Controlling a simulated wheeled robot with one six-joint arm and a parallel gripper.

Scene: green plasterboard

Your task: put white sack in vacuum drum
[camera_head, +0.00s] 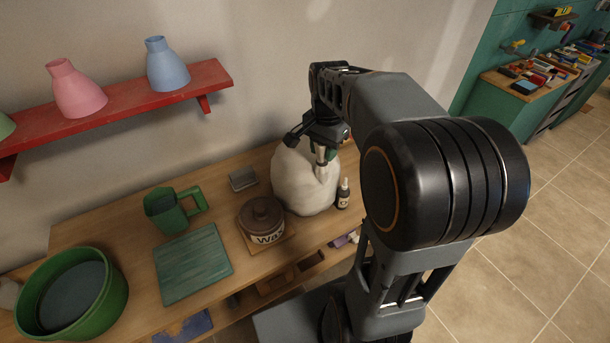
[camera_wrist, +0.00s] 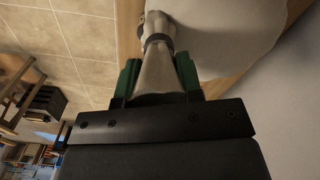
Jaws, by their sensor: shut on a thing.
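The white sack (camera_head: 303,182) stands upright on the wooden workbench, toward its right end. It appears to rest on the bench top. My gripper (camera_head: 325,154) is at the sack's top and is shut on its gathered neck. In the wrist view, the green fingers of my gripper (camera_wrist: 157,78) close on the pale neck, and the white sack (camera_wrist: 222,38) bulges beyond it. A round green tub (camera_head: 70,294) with a grey inside stands at the bench's left end. I cannot tell for certain that it is the vacuum drum.
A lidded jar (camera_head: 263,222) and a dark bottle (camera_head: 343,194) stand close to the sack. A green mug (camera_head: 172,210), a green board (camera_head: 194,262) and a small grey block (camera_head: 243,179) lie to its left. A red shelf (camera_head: 125,103) with vases is on the wall above.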

